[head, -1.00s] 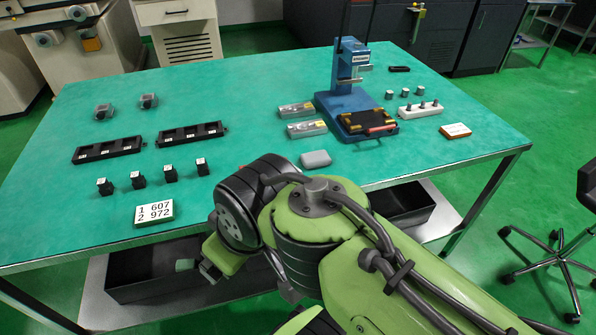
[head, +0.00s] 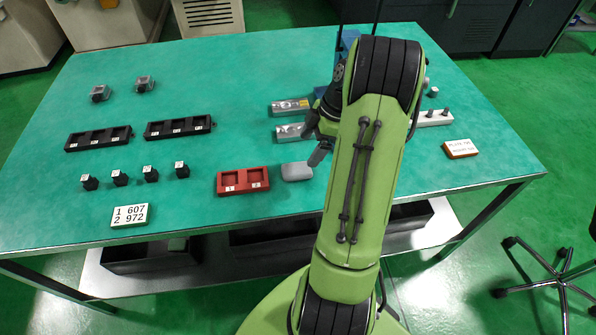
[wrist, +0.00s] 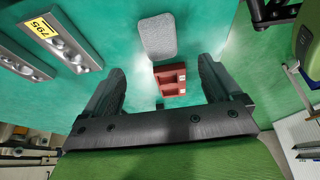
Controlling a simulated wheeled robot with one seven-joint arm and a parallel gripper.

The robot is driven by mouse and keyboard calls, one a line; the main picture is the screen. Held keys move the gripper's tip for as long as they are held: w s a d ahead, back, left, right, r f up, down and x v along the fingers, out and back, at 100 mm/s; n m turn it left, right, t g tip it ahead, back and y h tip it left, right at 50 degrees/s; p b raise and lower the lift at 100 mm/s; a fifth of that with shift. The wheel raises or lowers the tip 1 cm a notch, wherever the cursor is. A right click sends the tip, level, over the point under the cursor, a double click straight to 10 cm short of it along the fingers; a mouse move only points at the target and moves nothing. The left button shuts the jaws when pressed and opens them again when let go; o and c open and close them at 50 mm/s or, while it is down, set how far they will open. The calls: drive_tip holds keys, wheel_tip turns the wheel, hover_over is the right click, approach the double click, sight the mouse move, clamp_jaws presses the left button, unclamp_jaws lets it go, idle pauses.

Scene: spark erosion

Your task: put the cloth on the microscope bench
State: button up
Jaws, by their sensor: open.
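A small grey rounded pad, which looks like the cloth (head: 297,171), lies on the green-topped bench (head: 250,100) near its front edge. It also shows in the wrist view (wrist: 158,37), beyond my fingertips and between their lines. My gripper (head: 318,148) is above the bench, just behind and above the cloth in the head view. In the wrist view my gripper (wrist: 160,72) has its fingers wide apart with nothing between them. I cannot tell which surface is the microscope bench; no microscope shows clearly.
A red two-pocket tray (head: 243,180) sits close left of the cloth. Grey metal blocks (head: 293,132) lie behind it. Black trays (head: 98,139), small black blocks (head: 151,174) and a number card (head: 129,215) stand at left. My arm hides most of the blue stand (head: 348,42).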

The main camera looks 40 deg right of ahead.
sight(298, 168)
drive_tip(key=b+x, duration=0.2)
drive_tip(key=x, duration=0.7)
drive_tip(key=shift+s+d+f+b, duration=0.1)
drive_tip(key=shift+f+b, duration=0.05)
drive_tip(key=shift+b, duration=0.15)
drive_tip(key=c, duration=1.2)
